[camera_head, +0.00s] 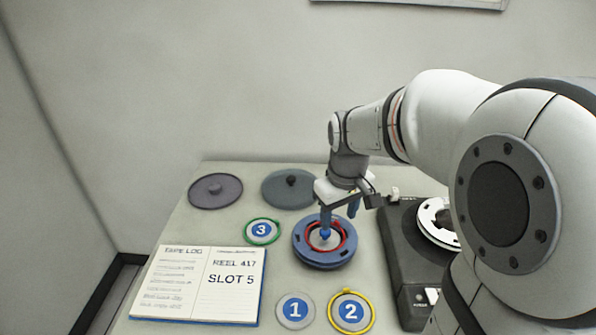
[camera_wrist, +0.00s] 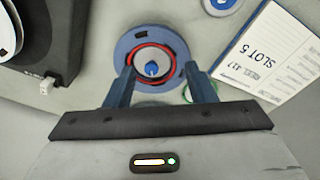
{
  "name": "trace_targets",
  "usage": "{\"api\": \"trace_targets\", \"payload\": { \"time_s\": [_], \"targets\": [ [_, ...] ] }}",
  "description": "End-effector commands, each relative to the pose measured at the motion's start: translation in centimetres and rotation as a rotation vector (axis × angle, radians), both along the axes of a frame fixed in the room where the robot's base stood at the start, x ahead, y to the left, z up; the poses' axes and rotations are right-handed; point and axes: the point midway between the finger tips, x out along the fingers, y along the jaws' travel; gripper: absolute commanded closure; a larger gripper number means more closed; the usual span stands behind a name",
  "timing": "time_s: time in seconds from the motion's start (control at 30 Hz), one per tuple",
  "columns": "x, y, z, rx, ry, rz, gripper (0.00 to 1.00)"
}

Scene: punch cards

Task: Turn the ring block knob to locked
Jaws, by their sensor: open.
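A round blue block (camera_head: 322,258) with a red ring (camera_head: 342,244) set in its top lies on the table. A small blue knob (camera_wrist: 152,69) stands at its centre, inside the red ring. I cannot read any locked marking on it. My gripper (camera_head: 340,213) is above the block, fingers pointing down. In the wrist view my gripper (camera_wrist: 159,70) is open, one finger on each side of the knob and apart from it. One finger partly covers the knob in the head view.
A black tape machine (camera_head: 397,250) stands close on the right. An open log book (camera_head: 205,290) lies at left. Numbered discs 1 (camera_head: 295,311), 2 (camera_head: 351,312) and 3 (camera_head: 262,231) lie around the block. Two grey lids (camera_head: 215,190), (camera_head: 283,196) lie behind.

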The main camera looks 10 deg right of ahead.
Motion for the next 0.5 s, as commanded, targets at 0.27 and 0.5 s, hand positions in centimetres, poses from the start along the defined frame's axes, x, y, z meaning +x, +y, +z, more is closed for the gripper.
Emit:
{"api": "trace_targets", "payload": {
  "time_s": [0.27,0.5],
  "targets": [
    [7.2,0.0,-4.4,-0.011,0.076,0.180,0.50],
    [9.5,0.0,-6.2,-0.012,0.098,0.245,0.50]
  ]
}}
